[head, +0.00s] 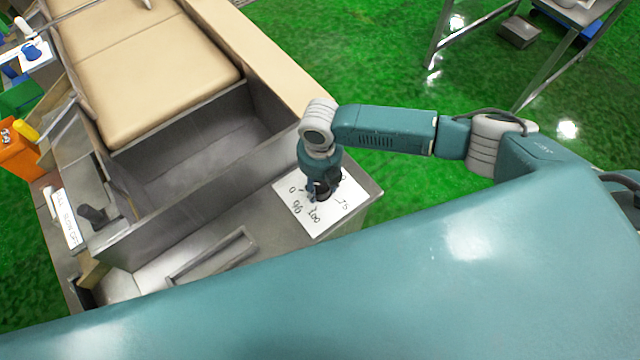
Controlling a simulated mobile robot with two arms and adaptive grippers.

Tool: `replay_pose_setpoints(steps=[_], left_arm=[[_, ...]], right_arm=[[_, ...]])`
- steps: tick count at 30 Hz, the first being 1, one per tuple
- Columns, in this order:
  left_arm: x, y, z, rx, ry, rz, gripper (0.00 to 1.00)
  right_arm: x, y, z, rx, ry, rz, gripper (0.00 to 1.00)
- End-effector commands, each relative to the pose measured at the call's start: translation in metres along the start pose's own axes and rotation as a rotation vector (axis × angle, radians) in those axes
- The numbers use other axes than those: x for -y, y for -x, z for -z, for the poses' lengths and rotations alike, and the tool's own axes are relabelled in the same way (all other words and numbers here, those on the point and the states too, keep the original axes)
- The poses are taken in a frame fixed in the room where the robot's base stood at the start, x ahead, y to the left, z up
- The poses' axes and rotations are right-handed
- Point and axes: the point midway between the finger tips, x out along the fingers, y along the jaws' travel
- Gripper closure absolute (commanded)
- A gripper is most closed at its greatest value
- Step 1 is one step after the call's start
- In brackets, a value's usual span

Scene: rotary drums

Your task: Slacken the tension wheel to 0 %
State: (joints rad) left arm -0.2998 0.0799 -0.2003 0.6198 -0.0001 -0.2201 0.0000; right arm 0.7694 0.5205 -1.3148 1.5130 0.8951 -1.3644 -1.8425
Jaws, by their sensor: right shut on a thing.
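The tension wheel's white dial plate (330,215) lies on the right end of the grey metal ledge. I can read 0, %, 100 and 75 printed around it. My right gripper (320,193) comes down over the middle of the plate and is shut on the dark wheel there. The gripper and its wrist cover most of the wheel, so its pointer and setting cannot be read. My left gripper is not in view.
A grey metal machine frame (200,225) with an open trough stands left of the dial, a tan belt (150,75) behind it. A dark lever (92,214) beside a labelled plate is at the left. A metal table (575,12) stands top right. Green floor surrounds everything.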

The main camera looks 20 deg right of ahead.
Motion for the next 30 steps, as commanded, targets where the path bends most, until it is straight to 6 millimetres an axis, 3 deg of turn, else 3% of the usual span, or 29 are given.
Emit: replay_pose_setpoints(steps=[12,30], left_arm=[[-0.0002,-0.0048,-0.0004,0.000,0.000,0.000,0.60],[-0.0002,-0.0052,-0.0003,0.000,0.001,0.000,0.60]], right_arm=[[0.0002,0.0002,-0.0008,0.002,0.215,0.000,0.81],[0.0000,0.0006,-0.0007,0.002,0.256,0.000,0.81]])
